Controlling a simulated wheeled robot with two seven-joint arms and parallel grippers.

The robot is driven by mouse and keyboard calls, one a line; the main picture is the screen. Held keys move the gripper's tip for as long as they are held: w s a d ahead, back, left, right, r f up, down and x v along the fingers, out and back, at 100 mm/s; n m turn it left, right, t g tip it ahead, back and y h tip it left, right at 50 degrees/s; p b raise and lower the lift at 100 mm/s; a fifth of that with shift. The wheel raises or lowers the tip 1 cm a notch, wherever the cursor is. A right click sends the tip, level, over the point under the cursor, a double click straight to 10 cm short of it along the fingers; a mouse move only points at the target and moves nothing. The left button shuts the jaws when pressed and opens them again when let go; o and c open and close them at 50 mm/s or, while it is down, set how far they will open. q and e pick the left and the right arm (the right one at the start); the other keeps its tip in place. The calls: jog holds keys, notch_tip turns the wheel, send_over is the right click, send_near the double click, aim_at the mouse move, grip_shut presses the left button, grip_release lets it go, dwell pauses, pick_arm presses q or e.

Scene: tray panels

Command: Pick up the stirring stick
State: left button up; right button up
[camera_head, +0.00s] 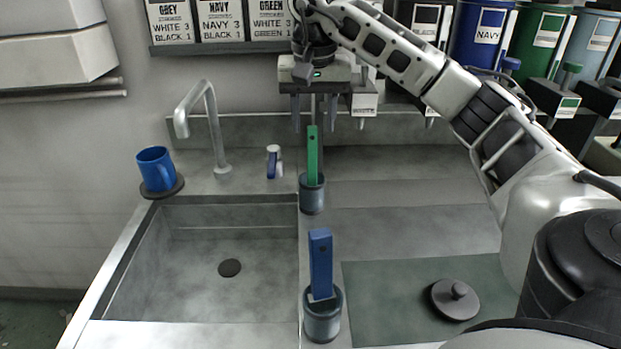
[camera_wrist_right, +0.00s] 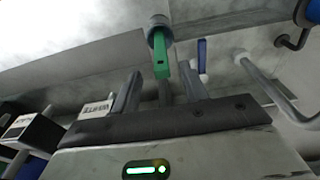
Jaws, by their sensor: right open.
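A green stirring stick (camera_head: 313,155) stands upright in a small dark grey holder (camera_head: 312,196) beside the sink. A blue stick (camera_head: 320,262) stands in a similar holder (camera_head: 322,318) nearer to me. The task does not say which stick is meant. My right gripper (camera_head: 314,124) is open and points down, its fingers at about the height of the green stick's top in the picture. In the right wrist view the green stick (camera_wrist_right: 162,58) shows between the open fingers (camera_wrist_right: 162,80), and nothing is gripped. My left gripper is not in view.
A steel sink (camera_head: 200,270) with a tap (camera_head: 212,125) lies left of the holders. A blue mug (camera_head: 156,170) stands on a dark coaster. A dark lid (camera_head: 455,298) lies on a green mat (camera_head: 385,310). Labelled tanks (camera_head: 482,38) stand at the back right.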

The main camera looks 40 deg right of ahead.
aim_at(312, 149)
jog(key=shift+w+d+f, duration=0.1)
jog(key=shift+w+f, duration=0.05)
jog(key=shift+f, duration=1.65)
jog(key=shift+w+f, duration=0.1)
jog(key=shift+f, duration=1.65)
grip_shut()
